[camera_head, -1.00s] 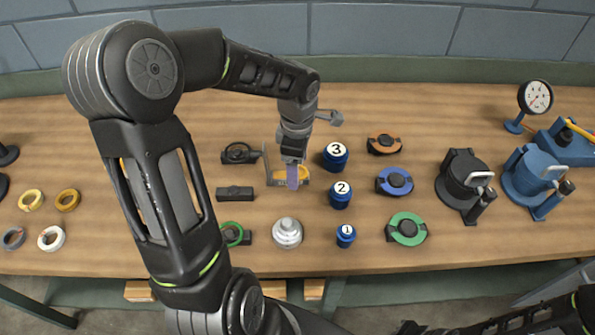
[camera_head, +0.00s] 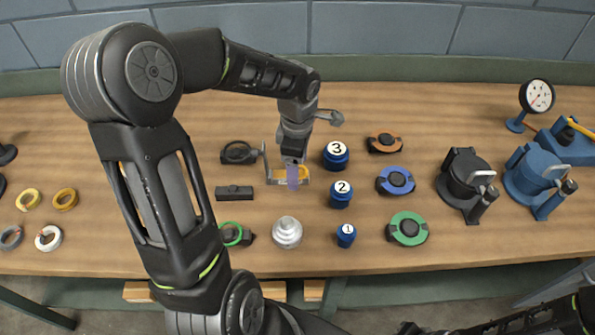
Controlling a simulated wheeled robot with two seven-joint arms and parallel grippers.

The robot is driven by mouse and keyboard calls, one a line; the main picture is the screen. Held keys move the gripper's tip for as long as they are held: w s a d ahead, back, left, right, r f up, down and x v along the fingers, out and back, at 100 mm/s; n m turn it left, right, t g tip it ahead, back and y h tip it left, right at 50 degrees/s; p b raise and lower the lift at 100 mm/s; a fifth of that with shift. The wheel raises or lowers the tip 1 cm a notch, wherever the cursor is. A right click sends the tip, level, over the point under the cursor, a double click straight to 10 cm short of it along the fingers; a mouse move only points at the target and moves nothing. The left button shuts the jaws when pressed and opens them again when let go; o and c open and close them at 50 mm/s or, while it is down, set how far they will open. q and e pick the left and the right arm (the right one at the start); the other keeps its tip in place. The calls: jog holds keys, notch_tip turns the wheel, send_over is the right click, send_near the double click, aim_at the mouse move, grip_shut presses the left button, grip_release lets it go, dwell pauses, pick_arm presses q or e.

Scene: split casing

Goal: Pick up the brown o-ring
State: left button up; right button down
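A golden-brown ring (camera_head: 65,199) lies flat on the table at the far left, beside a yellow ring (camera_head: 29,199). A brown-orange ring (camera_head: 384,139) also sits around a black part right of the bottle-like piece marked 3. My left gripper (camera_head: 292,183) points down at the table's middle, over a small yellow-and-grey piece (camera_head: 304,174), well to the right of the golden-brown ring. Its fingertips are small and overlap that piece, so I cannot tell its opening or whether it holds anything. Part of my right arm shows at the lower right; its gripper is not visible.
A grey ring (camera_head: 11,238) and white ring (camera_head: 49,238) lie at the left. Blue numbered pieces (camera_head: 340,194), a blue ring (camera_head: 396,181), a green ring (camera_head: 407,229) and a silver knob (camera_head: 287,234) surround my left gripper. Black (camera_head: 466,182) and blue (camera_head: 540,172) housings stand right.

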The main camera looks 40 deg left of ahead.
pick_arm(q)
jog(key=shift+c, duration=0.4)
grip_shut()
dwell(0.4)
jog(key=shift+r+p, duration=0.2)
jog(key=shift+p, duration=0.15)
notch_tip(320, 180, up, 10)
jog(key=b, duration=0.1)
dwell(0.6)
